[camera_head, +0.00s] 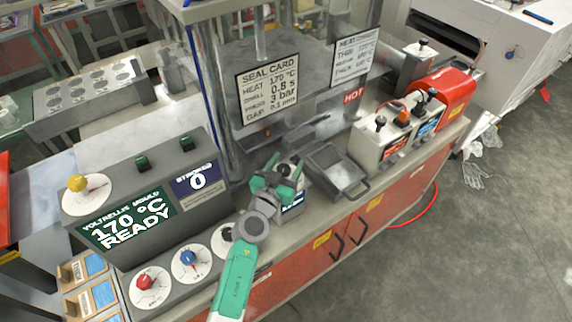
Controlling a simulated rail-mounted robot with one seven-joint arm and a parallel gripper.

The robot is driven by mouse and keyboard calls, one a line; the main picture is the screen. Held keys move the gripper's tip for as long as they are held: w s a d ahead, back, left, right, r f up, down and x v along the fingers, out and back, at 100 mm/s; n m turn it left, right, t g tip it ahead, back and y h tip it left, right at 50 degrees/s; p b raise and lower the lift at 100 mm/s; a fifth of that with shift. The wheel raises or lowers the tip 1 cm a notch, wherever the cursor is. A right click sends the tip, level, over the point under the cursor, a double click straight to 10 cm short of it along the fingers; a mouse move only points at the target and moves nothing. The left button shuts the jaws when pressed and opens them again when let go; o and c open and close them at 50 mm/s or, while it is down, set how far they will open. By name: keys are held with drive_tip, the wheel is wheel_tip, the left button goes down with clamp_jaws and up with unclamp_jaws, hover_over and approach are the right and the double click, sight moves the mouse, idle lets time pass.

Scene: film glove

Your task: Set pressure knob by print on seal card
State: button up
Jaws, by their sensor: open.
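The seal card (268,88) is a white sign behind clear guarding; it reads heat 170 °C, a dwell line of 0.8 s, press 3 bar and gap 0.1 mm. My gripper (280,178), with green fingers, is open over a small unit at the counter's middle. A pale dial with a dark knob (290,170) shows beside the fingers; contact cannot be told. The unit's blue label (293,204) is partly hidden and unreadable. The console has a red knob (145,282), a blue knob (188,258) and another dial (224,240) partly hidden by my arm.
The grey console (150,215) shows 170 °C, READY and a counter at 0, with a yellow knob (77,183) on top. A grey tray (337,172) stands right of my gripper. Further right are a lever box (380,145) and a red machine (447,92). A HOT sign (354,96) hangs behind.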

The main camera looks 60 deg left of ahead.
drive_tip(key=shift+c, duration=0.2)
drive_tip(key=c, duration=0.9)
drive_tip(key=shift+r, duration=0.1)
